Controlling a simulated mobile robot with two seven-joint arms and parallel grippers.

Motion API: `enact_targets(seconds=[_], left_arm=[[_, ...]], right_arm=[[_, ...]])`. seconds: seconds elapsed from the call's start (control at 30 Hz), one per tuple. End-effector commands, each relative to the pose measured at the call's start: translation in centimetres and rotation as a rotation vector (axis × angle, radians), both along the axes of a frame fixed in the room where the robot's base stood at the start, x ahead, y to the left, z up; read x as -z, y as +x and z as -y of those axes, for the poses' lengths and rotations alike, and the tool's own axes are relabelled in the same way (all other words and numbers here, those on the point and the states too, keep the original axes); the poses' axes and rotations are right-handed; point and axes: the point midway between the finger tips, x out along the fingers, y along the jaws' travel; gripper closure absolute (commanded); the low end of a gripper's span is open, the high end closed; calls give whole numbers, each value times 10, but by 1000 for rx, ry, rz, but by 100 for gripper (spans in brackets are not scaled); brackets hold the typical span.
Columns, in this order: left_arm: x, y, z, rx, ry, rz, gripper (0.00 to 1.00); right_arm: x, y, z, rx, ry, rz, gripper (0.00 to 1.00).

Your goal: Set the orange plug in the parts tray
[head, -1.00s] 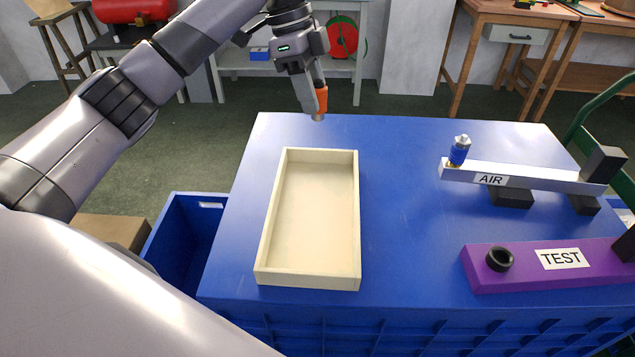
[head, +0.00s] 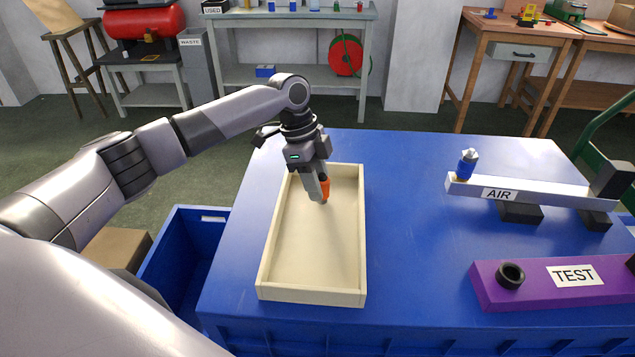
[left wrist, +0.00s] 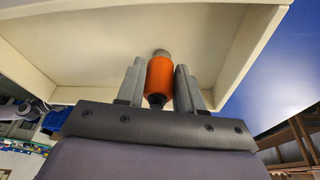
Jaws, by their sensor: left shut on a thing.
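The orange plug (head: 325,188) is held between the fingers of my left gripper (head: 319,194), over the far part of the parts tray. In the left wrist view the orange plug (left wrist: 160,76) sits between both grey fingers of the left gripper (left wrist: 160,80), with its grey end pointing toward the tray floor. The parts tray (head: 312,296) is a cream, shallow, empty box on the blue table; it also shows in the left wrist view (left wrist: 75,30). I cannot tell whether the plug touches the tray floor. My right gripper is not in view.
A blue plug (head: 467,164) stands on the white AIR bar (head: 530,191) at the right. A purple TEST block (head: 540,284) with a black ring (head: 510,275) is nearer. The blue table (head: 410,240) is clear between them and the tray.

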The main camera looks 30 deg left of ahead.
Motion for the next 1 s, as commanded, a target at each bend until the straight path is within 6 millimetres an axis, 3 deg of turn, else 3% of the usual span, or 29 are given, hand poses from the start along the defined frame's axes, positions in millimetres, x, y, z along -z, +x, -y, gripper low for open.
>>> enact_targets(seconds=[0.33,0.37,0.4,0.43,0.77,1.0], left_arm=[[3,0,1,0,-1,-1,100],[2,0,0,0,-1,-1,54],[2,0,0,0,0,-1,41],[2,0,0,0,0,-1,38],[0,0,0,1,0,1,38],[-37,0,-11,-1,-1,4,38]], right_arm=[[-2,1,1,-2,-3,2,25],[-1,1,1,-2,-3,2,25],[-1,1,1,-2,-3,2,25],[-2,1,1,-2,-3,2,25],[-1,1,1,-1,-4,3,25],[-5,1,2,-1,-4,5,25]])
